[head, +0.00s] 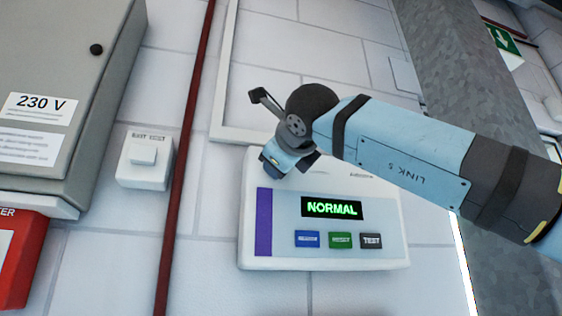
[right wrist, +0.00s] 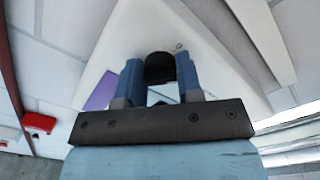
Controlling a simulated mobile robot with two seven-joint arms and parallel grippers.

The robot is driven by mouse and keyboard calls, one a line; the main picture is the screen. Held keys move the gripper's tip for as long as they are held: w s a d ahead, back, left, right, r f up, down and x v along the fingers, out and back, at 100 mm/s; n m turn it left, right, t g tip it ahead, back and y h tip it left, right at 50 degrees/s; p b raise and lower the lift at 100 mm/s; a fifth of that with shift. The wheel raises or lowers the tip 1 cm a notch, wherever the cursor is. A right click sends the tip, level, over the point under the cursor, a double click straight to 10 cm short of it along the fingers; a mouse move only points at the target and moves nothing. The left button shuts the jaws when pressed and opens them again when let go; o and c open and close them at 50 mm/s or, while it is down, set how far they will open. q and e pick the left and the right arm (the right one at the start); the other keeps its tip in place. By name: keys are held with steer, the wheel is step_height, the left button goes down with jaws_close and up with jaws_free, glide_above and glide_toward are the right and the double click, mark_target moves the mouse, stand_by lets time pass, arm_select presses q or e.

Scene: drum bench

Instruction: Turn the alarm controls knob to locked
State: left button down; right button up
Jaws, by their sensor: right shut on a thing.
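The alarm control panel (head: 387,250) is a white wall unit with a purple stripe. Its green display (head: 332,207) reads NORMAL. Blue, green and dark buttons sit below it. My right gripper (head: 288,163) is at the panel's upper left and covers the knob in the head view. In the right wrist view the black knob (right wrist: 160,67) stands between my two blue fingers, and they are shut on it. The knob's markings and pointer are hidden, so its setting cannot be read. My left gripper is in neither view.
A grey 230 V cabinet (head: 60,75) and a white wall switch (head: 145,160) are at the left. A dark red pipe (head: 184,150) runs between them and the panel. A red box (head: 18,255) hangs at lower left. A grey column (head: 455,70) stands at the right.

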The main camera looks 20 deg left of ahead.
steer(key=shift+n+p, duration=0.35)
steer(key=shift+n, duration=3.35)
steer(key=o, duration=0.9)
steer(key=shift+s, duration=0.1)
steer(key=shift+f, duration=0.1)
